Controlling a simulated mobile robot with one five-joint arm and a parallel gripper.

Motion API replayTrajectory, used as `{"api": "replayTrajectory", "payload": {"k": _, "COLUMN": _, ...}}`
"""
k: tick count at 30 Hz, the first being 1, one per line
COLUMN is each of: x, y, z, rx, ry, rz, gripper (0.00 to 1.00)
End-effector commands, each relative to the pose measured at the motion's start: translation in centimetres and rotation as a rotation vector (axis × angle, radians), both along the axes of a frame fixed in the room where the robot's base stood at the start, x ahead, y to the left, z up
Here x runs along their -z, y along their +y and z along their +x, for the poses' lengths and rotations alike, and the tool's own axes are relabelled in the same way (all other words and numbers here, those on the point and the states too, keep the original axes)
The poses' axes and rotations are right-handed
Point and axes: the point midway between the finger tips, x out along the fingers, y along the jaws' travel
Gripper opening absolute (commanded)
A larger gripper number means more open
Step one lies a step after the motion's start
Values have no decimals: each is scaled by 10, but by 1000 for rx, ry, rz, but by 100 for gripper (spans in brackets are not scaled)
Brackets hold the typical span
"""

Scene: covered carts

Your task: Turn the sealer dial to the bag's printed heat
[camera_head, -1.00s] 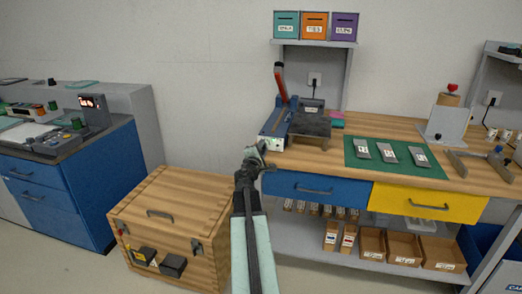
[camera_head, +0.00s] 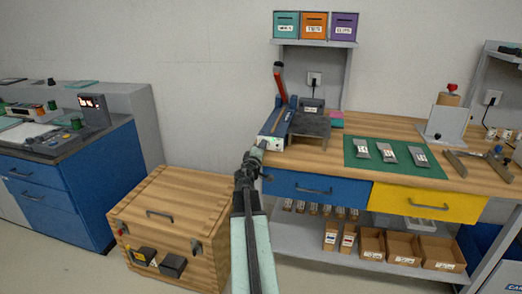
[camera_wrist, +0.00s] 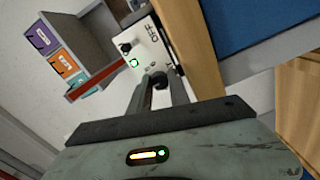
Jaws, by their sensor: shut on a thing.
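The sealer (camera_head: 273,127) is a blue device with a raised red handle, at the left end of the wooden bench. Its white front panel (camera_wrist: 143,44) fills the upper middle of the wrist view, with a green ring light and a small black knob (camera_wrist: 125,47). My gripper (camera_wrist: 160,88) is shut on a dark round dial (camera_wrist: 160,79) at the panel's lower edge; the fingers hide part of it. In the head view my gripper (camera_head: 252,157) reaches the sealer's front. Three grey bags (camera_head: 388,153) with white labels lie on the green mat (camera_head: 432,170); their print is too small to read.
A wooden chest (camera_head: 175,205) stands on the floor left of my arm. Blue (camera_head: 315,186) and yellow (camera_head: 425,203) drawers front the bench. Coloured boxes (camera_head: 314,25) sit on the shelf above. A control desk (camera_head: 65,150) stands at far left.

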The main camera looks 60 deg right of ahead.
Motion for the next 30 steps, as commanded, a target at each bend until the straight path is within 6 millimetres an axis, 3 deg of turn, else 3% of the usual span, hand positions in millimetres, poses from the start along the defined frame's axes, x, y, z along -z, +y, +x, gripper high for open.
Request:
{"api": "replayTrajectory", "payload": {"k": 14, "x": -1, "y": -2, "z": -2, "rx": 7, "ry": -8, "rz": 1, "gripper": 0}}
{"api": "replayTrajectory", "payload": {"k": 15, "x": -1, "y": -2, "z": -2, "rx": 7, "ry": -8, "rz": 1, "gripper": 34}}
{"api": "replayTrajectory", "payload": {"k": 16, "x": -1, "y": -2, "z": -2, "rx": 6, "ry": -8, "rz": 2, "gripper": 42}}
{"api": "replayTrajectory", "payload": {"k": 25, "x": 0, "y": 3, "z": 0, "rx": 0, "ry": -10, "rz": 3, "gripper": 45}}
{"api": "replayTrajectory", "payload": {"k": 30, "x": 0, "y": 21, "z": -3, "rx": 0, "ry": -10, "rz": 3, "gripper": 45}}
